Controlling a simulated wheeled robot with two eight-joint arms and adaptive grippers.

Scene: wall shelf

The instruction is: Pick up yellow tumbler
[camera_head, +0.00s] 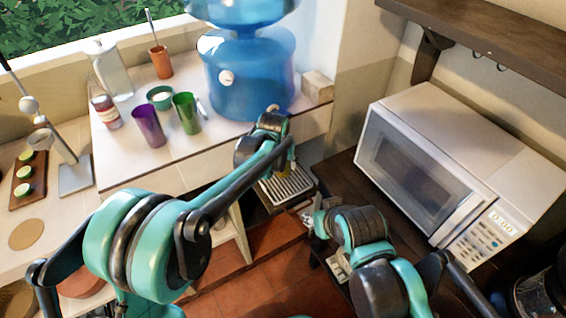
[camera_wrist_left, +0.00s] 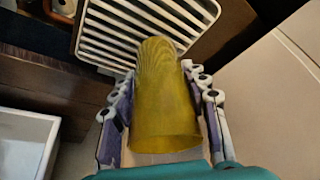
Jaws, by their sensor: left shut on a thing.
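The yellow tumbler (camera_wrist_left: 165,95) is between the two fingers of my left gripper (camera_wrist_left: 158,76) in the left wrist view, with a finger against each side. In the head view my left gripper (camera_head: 284,152) is past the front edge of the white counter, above a slatted metal tray. Only a small yellow part of the tumbler (camera_head: 283,172) shows there; the arm and gripper hide the rest. My right gripper (camera_head: 318,218) is lower, in front of the microwave, and its fingers are not clear.
The white counter (camera_head: 185,172) holds a purple tumbler (camera_head: 149,126), a green tumbler (camera_head: 187,112), a small green cup (camera_head: 160,97) and a blue water dispenser (camera_head: 245,75). The slatted tray (camera_head: 290,187) lies below my left gripper. A white microwave (camera_head: 440,150) stands at the right.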

